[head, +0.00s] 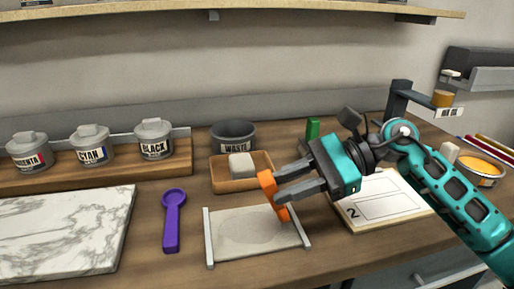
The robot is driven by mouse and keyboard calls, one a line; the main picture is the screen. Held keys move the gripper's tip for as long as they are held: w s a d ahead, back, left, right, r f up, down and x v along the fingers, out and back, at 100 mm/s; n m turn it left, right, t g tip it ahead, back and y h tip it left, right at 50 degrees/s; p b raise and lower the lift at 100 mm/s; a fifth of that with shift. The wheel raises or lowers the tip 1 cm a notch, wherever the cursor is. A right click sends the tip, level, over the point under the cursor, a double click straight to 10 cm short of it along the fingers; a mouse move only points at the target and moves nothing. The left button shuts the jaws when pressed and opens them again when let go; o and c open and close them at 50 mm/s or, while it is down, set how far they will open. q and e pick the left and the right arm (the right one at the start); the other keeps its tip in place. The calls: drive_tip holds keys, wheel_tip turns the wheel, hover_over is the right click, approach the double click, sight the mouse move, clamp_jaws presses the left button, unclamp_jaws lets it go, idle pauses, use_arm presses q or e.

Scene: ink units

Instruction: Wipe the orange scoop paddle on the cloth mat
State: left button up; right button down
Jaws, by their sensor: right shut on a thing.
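The orange scoop paddle (267,184) is held in my right gripper (281,190), which is shut on it. The paddle hangs down with its lower end over the right part of the cloth mat (235,240). I cannot tell whether that end touches the cloth. The mat is pale grey with a darker patch and has light bars along its left and right ends. My left gripper is not in view.
A purple scoop (173,220) lies left of the mat, beside a marble slab (65,230). Behind the mat are a wooden tray (228,184) with a pale block and a dark WASTE bowl (233,133). A numbered board (390,212) lies on the right. Lidded ink pots (92,150) stand back left.

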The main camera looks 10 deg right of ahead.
use_arm(q)
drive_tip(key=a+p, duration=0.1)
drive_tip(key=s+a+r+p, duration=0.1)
drive_tip(key=p, duration=0.1)
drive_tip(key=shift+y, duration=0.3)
use_arm(e)
wheel_tip(320, 180, up, 8)
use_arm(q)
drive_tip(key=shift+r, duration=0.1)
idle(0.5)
